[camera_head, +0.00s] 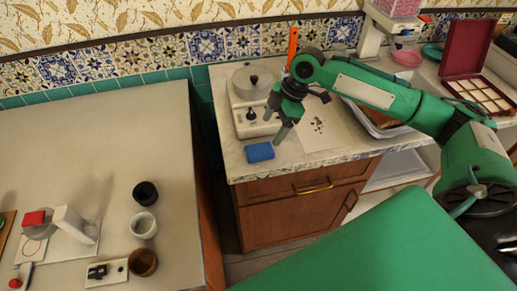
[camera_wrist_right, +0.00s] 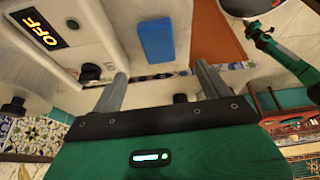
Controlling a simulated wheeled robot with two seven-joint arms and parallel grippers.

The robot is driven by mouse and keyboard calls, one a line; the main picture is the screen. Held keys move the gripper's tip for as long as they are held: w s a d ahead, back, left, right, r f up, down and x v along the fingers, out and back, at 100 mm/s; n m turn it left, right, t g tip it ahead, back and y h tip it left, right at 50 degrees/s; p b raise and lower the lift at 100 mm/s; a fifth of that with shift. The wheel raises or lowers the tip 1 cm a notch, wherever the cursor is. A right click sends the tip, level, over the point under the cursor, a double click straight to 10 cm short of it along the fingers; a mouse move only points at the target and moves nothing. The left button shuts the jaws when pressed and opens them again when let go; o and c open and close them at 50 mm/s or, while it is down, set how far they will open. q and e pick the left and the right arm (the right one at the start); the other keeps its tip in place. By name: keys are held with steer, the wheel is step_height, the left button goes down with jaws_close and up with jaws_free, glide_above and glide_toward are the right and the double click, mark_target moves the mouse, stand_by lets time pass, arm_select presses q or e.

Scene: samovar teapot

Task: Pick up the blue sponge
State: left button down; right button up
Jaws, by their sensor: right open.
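The blue sponge (camera_head: 260,152) lies flat near the front edge of the marble counter, in front of a white appliance. My right gripper (camera_head: 274,127) is open above the counter, just behind and to the right of the sponge in the head view, with nothing between its fingers. In the right wrist view the sponge (camera_wrist_right: 157,40) shows beyond the open fingertips (camera_wrist_right: 160,74), roughly in line with the gap between them and apart from both.
The white appliance (camera_head: 251,100), with an OFF display (camera_wrist_right: 40,28) in the wrist view, stands close to my right gripper. A pale sheet with brown bits (camera_head: 318,126) and a tray (camera_head: 378,124) lie to the right. A gap separates the left table (camera_head: 110,120) from the counter.

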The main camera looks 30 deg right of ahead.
mark_target(261, 149)
steer(key=x, duration=0.4)
steer(key=shift+w, duration=0.25)
steer(key=shift+s+a+f, duration=0.1)
steer(key=shift+f, duration=0.2)
steer(key=p+x, duration=0.1)
steer(key=x, duration=0.3)
steer(key=shift+f, duration=0.5)
arm_select(q)
steer(key=shift+s+r, duration=0.35)
steer(key=shift+s, duration=0.5)
arm_select(e)
steer(key=c, duration=1.1)
